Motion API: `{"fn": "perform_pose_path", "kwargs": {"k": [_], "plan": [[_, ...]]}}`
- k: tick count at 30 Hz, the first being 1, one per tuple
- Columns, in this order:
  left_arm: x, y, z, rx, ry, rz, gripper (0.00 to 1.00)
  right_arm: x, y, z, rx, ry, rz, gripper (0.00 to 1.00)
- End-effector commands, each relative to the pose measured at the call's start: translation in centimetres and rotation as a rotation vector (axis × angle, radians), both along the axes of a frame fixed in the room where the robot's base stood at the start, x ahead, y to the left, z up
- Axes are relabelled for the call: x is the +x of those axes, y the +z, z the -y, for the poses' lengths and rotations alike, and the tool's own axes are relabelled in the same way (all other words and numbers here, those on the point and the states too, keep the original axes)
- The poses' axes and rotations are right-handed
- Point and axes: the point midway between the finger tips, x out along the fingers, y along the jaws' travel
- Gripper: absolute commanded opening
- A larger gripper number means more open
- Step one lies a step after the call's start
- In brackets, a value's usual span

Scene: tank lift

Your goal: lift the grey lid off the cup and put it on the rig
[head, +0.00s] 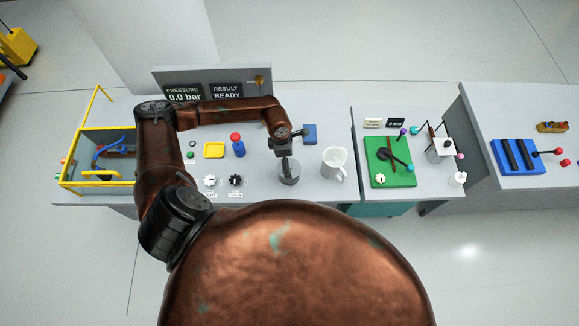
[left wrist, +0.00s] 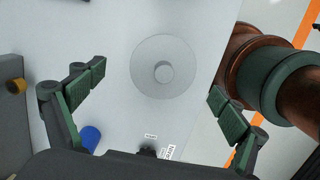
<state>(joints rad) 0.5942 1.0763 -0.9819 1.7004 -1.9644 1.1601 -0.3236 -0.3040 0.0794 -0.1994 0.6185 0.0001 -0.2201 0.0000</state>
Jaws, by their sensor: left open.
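The grey lid (left wrist: 151,84) is a round disc with a small raised knob, seen from above in the left wrist view. In the head view a short grey cylinder (head: 289,179) stands on the table under my left gripper (head: 285,153), which partly covers it. The lid seems to be its top; I cannot make out the cup below it separately. In the wrist view my left gripper (left wrist: 158,88) is open, with its fingers apart on either side of the lid and nothing between the pads. My right gripper is not in view.
A white mug (head: 335,162) stands just right of the cylinder. A pressure panel (head: 212,90) stands behind; I cannot tell whether it belongs to the rig. A yellow-framed box (head: 97,183) is at left, a green board (head: 391,176) at right.

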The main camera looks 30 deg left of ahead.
Motion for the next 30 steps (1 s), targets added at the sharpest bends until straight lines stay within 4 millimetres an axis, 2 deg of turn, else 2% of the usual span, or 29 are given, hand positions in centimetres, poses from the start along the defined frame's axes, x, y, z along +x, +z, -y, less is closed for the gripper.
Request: {"fn": "perform_pose_path", "kwargs": {"k": [3, 7, 16, 30], "plan": [[-0.5, -1.6, 0.5, -0.003, 0.000, -0.004, 0.92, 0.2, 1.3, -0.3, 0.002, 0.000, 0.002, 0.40], [-0.2, -3.3, 0.6, -0.002, 0.000, -0.002, 0.92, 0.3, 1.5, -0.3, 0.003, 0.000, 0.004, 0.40], [-0.2, -3.9, 0.8, -0.002, -0.004, -0.001, 0.92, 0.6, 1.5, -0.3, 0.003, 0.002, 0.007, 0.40], [-0.1, -3.9, 0.8, -0.002, -0.004, 0.000, 0.60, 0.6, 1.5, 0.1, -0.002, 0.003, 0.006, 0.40]]}}
